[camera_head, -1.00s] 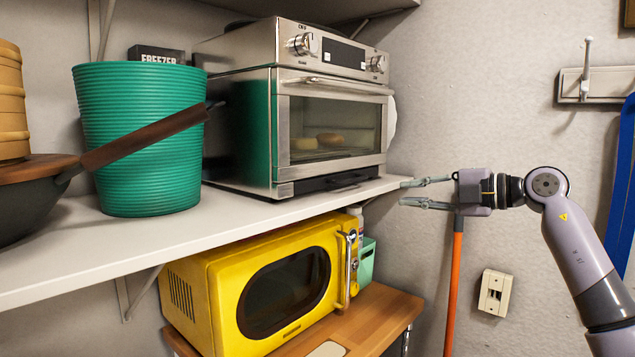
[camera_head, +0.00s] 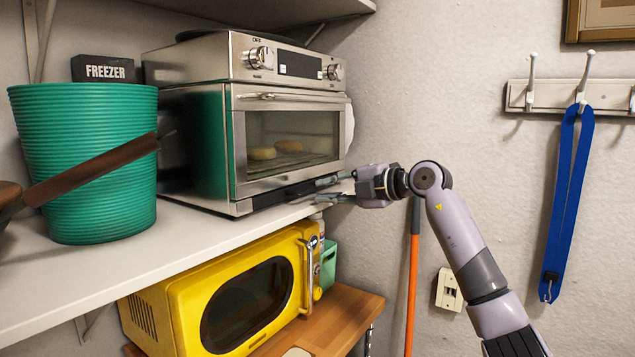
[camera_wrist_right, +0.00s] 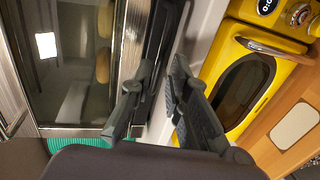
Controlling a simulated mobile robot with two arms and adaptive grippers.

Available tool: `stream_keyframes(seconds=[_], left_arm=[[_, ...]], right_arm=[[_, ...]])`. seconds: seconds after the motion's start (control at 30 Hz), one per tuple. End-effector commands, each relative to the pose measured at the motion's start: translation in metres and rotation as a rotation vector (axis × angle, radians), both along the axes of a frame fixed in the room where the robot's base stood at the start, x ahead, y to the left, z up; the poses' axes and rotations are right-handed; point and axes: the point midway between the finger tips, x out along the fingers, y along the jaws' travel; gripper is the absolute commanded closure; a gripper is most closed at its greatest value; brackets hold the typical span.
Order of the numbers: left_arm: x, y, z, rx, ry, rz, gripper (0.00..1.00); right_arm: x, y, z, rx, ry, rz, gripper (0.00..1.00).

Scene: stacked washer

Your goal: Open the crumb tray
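A steel toaster oven (camera_head: 200,70) stands on the white shelf, its glass door shut with two round pieces of food inside. The crumb tray (camera_head: 287,192) is the dark strip along the oven's bottom front edge, and it looks closed. It also shows in the right wrist view (camera_wrist_right: 158,38) as a dark bar beside the door. My right gripper (camera_head: 325,190) is at the right end of the strip. Its two fingers are apart in the right wrist view (camera_wrist_right: 160,85), close to the strip; contact cannot be told. My left gripper is not in view.
A green ribbed bin (camera_head: 85,165) stands left of the oven, with a pan handle (camera_head: 95,170) across it. A yellow microwave (camera_head: 190,305) sits below the shelf (camera_head: 110,265). An orange pole (camera_head: 412,285) leans at the wall behind my right arm.

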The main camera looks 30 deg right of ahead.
Motion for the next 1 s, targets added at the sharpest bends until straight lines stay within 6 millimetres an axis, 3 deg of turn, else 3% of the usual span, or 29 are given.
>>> stream_keyframes(seconds=[0.1,0.3,0.57,0.8,1.0], left_arm=[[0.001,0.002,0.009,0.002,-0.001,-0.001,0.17],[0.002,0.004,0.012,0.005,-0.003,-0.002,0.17],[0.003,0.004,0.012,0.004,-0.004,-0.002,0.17],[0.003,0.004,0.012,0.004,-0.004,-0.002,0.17],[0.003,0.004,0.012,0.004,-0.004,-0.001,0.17]], right_arm=[[0.016,0.007,-0.001,0.003,0.0,0.001,0.84],[0.027,0.011,-0.006,0.001,0.0,0.0,0.84],[0.028,0.011,-0.007,0.0,-0.001,0.0,0.84],[0.028,0.011,-0.007,0.0,0.0,0.0,0.99],[0.028,0.011,-0.007,0.0,0.0,0.0,1.0]])
